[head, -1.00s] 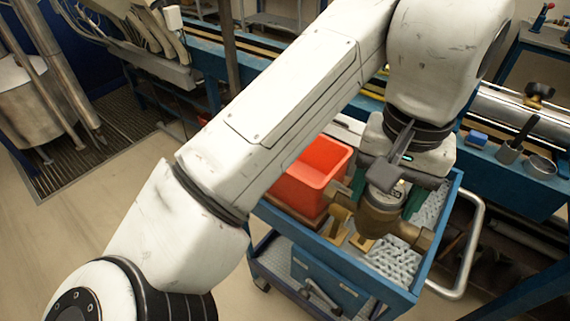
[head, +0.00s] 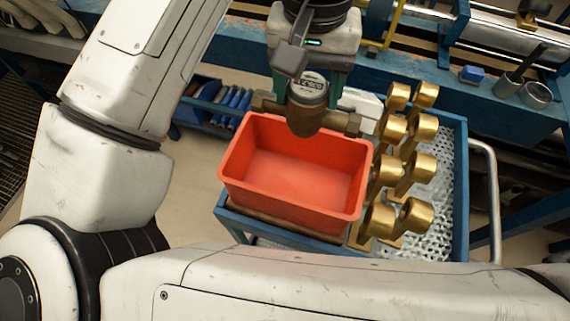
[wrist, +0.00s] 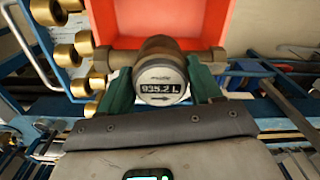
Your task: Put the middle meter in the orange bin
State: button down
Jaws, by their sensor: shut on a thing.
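A brass water meter (head: 307,108) with a round display is held in my gripper (head: 312,82). In the wrist view the meter (wrist: 159,78) reads 935.2 L and sits between the green fingers of my gripper (wrist: 162,92), which are shut on it. The orange bin (head: 238,191) stands on the cart with its inside empty. In the head view the meter overlaps the bin's far rim; how high it is above the rim cannot be told. In the wrist view the bin (wrist: 160,20) shows just beyond the meter.
Several brass fittings (head: 409,163) stand on the cart right of the bin. The blue cart (head: 462,190) has a metal handle (head: 490,200) on its right. A blue bench (head: 430,95) with a cup (head: 535,95) runs behind it.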

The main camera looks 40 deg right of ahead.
aim_at(305, 115)
notch_tip(305, 115, down, 18)
jog(key=shift+r+b, duration=0.15)
jog(key=shift+b, duration=0.15)
dwell(0.3)
jog(key=shift+c, duration=0.9)
grip_release()
notch_tip(305, 115, up, 12)
